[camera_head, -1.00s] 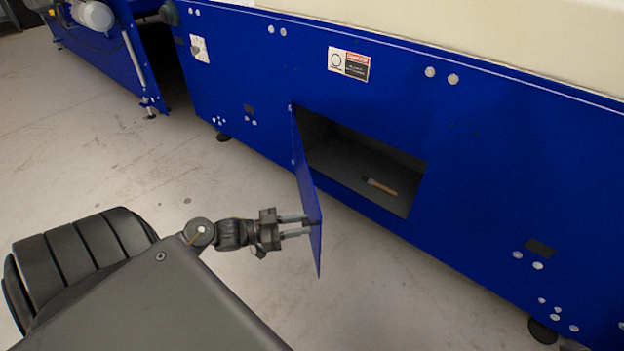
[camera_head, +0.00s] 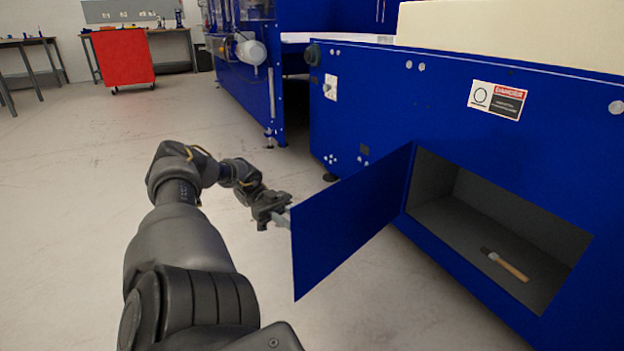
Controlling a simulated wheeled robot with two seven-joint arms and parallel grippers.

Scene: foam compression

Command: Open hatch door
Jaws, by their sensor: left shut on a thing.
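The blue hatch door (camera_head: 350,222) stands swung out from the machine, hinged at the left edge of the opening. My left gripper (camera_head: 284,217) is at the door's free edge and is shut on it; its fingertips are partly hidden behind the panel. The dark hatch compartment (camera_head: 450,212) is uncovered. A brush with a wooden handle (camera_head: 508,267) lies on its floor. My right gripper is not in view.
The blue machine (camera_head: 385,105) with a danger label (camera_head: 497,100) fills the right side. Another blue machine stands behind. A red cabinet (camera_head: 123,57) and workbenches are far left. The floor (camera_head: 80,200) on the left is clear.

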